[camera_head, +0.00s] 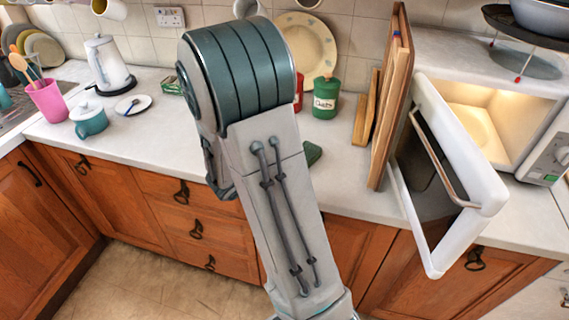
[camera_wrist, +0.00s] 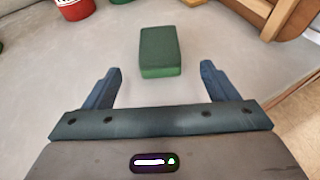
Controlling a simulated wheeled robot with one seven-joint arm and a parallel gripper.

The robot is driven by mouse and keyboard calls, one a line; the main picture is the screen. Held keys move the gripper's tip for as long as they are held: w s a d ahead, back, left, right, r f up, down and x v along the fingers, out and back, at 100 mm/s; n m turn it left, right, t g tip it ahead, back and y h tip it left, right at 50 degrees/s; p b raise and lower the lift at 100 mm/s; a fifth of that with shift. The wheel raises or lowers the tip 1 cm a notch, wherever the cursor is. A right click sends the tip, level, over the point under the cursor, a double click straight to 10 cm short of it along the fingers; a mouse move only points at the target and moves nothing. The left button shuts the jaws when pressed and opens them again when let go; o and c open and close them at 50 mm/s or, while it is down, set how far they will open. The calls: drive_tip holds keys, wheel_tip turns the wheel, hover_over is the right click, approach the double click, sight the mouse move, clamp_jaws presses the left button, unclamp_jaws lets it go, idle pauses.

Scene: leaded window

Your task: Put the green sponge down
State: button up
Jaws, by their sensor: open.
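The green sponge (camera_wrist: 160,50) lies flat on the pale worktop in the wrist view, ahead of my fingers and roughly centred between them. My gripper (camera_wrist: 160,82) is open and empty, with its two blue fingers apart on either side of the view. The sponge is beyond the fingertips and does not touch them. In the head view only a part of the sponge (camera_head: 313,153) shows, just right of my arm. My arm hides the rest of it and my gripper there.
A green canister (camera_head: 326,98) stands behind the sponge. Wooden boards (camera_head: 390,105) stand upright to the right, beside the open microwave door (camera_head: 450,165). A teal pot (camera_head: 89,119), a white saucer (camera_head: 132,105) and a kettle (camera_head: 108,65) are at the left.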

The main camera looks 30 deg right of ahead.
drive_tip(key=s+a+r+m+g+y, duration=0.2)
drive_tip(key=s+a+m, duration=0.1)
drive_tip(key=s+m, duration=0.3)
drive_tip(key=s+a+r+m+g+y, duration=0.2)
drive_tip(key=s+a+r+m+y, duration=0.1)
drive_tip(key=s+m, duration=0.25)
drive_tip(key=s+a+r+m+t+y, duration=0.1)
drive_tip(key=s+a+r+m+y, duration=0.1)
drive_tip(key=a+m+y, duration=0.2)
drive_tip(key=s+a+r+m+t+y, duration=0.1)
drive_tip(key=s+a+r+m+y, duration=0.1)
drive_tip(key=a+m, duration=0.4)
drive_tip(key=shift+s+a+t+y, duration=0.4)
drive_tip(key=shift+a+y, duration=0.5)
drive_tip(key=shift+a, duration=0.85)
drive_tip(key=shift+o, duration=0.2)
